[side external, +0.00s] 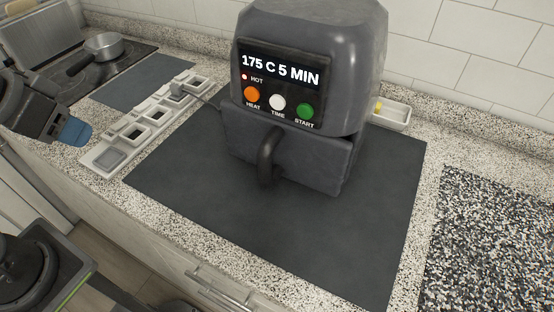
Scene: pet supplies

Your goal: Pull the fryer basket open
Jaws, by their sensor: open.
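The dark grey air fryer (310,40) stands on a dark mat. Its display reads 175 C 5 MIN with a lit red HOT light. The fryer basket (315,165) sits in the lower part, its front jutting slightly past the upper housing; I cannot tell whether it is fully shut. Its black curved handle (268,160) faces the front and nothing touches it. My gripper (74,130), with a blue fingertip, is at the left edge, well apart from the fryer. It is open, and I see nothing held; part of it is out of frame.
A long white socket strip (97,158) with a plug and cord runs left of the dark mat (215,215). A small white tray (393,114) lies behind the fryer. The mat before the handle is clear.

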